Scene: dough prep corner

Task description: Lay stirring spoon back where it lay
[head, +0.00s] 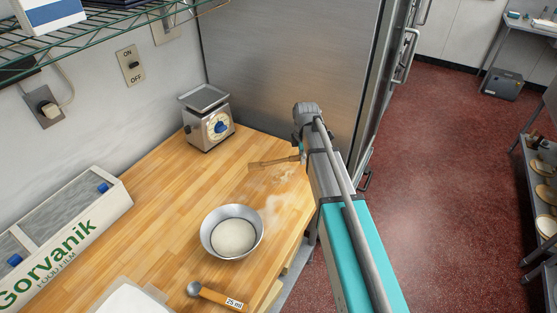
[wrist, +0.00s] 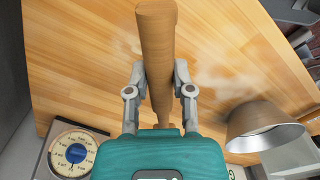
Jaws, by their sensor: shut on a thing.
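The wooden stirring spoon (head: 272,162) shows in the head view over the back right part of the wooden worktop, its broader end pointing left. In the wrist view the spoon (wrist: 156,40) runs up between the fingers, towards the top edge. My gripper (wrist: 159,70) is shut on it, one finger on each side. In the head view my gripper is mostly hidden by my arm. I cannot tell whether the spoon touches the worktop.
A metal bowl (head: 214,228) with white contents stands in front of the spoon. A kitchen scale (head: 207,128) stands behind left. A measuring scoop (head: 218,296) lies at the front, and a film box (head: 110,208) at left. A steel cabinet (head: 285,65) borders the back. The worktop's middle (head: 170,195) is clear.

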